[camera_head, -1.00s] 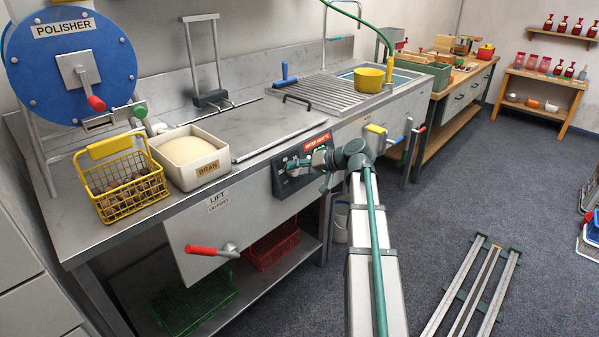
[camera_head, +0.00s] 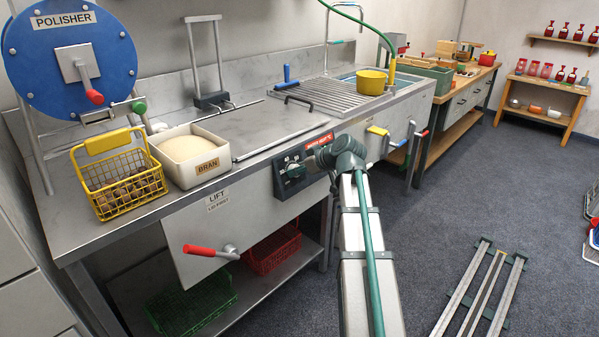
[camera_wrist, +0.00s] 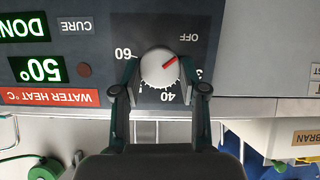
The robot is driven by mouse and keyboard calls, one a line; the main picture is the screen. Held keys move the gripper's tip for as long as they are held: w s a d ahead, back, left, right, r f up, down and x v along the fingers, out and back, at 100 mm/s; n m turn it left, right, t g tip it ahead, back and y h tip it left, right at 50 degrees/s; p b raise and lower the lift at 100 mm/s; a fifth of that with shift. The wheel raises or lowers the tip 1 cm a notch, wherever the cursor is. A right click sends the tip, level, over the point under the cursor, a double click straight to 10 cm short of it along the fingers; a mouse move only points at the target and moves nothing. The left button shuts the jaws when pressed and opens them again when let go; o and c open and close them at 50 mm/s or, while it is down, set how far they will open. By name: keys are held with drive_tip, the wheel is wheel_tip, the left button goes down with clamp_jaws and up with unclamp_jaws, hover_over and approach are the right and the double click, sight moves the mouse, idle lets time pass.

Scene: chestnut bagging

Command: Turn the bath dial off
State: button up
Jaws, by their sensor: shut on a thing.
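The bath dial (camera_wrist: 158,66) is a round pale knob with a red pointer mark on a dark panel (camera_head: 292,176). In the wrist view, which shows the panel upside down, the mark slants up and right, toward the side of the OFF label (camera_wrist: 188,37) but not straight at it. The numbers 60 and 40 stand at the dial's left and below it. My gripper (camera_wrist: 158,80) has one finger on each side of the dial and is shut on it. In the head view my wrist and gripper (camera_head: 312,163) reach the panel and largely hide the dial.
The panel also has a lit green 50° display (camera_wrist: 37,69) and a red WATER HEAT label (camera_head: 320,141). A red-handled lever (camera_head: 210,251) sticks out at the bench front, left of the panel. A bran box (camera_head: 190,160) and yellow basket (camera_head: 120,178) stand above.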

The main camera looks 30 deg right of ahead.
drive_tip(key=shift+n, duration=0.5)
drive_tip(key=o, duration=1.1)
drive_tip(key=shift+o, duration=0.2)
drive_tip(key=v, duration=1.2)
drive_tip(key=shift+a, duration=0.2)
drive_tip(key=shift+s, duration=0.15)
